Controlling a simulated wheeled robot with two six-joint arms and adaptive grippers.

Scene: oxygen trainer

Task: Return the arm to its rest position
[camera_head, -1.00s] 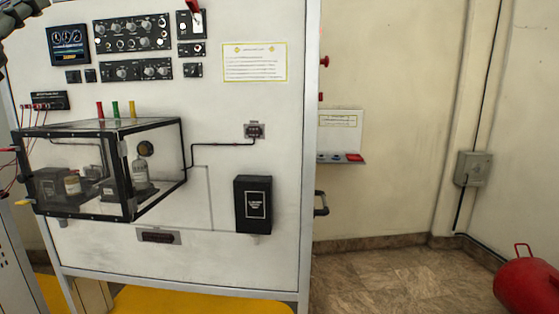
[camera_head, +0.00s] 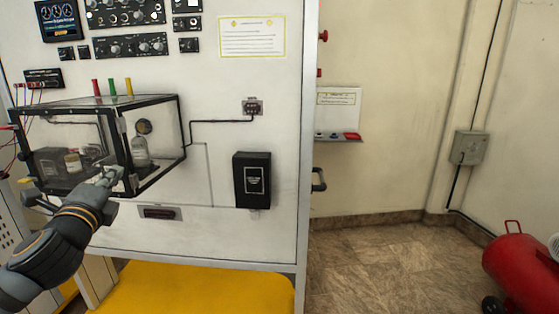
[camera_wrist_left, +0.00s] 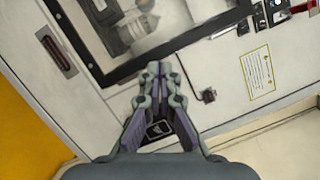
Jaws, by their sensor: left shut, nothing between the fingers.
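My left arm comes in from the lower left of the head view. Its gripper (camera_head: 112,178) is in front of the lower front edge of the clear black-framed box (camera_head: 155,110) on the white panel. In the left wrist view the gripper (camera_wrist_left: 153,68) has its fingertips together, with nothing seen between them. The box's dark frame and a bottle inside it lie just beyond the fingertips there. I cannot tell whether the fingers touch the box. My right gripper is in neither view.
The white panel (camera_head: 228,110) carries black instruments, a black box (camera_head: 252,180) and a handle (camera_head: 319,180) on its right edge. A yellow surface (camera_head: 190,290) is below. A red tank (camera_head: 520,270) stands at the right. The floor (camera_head: 385,265) between is clear.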

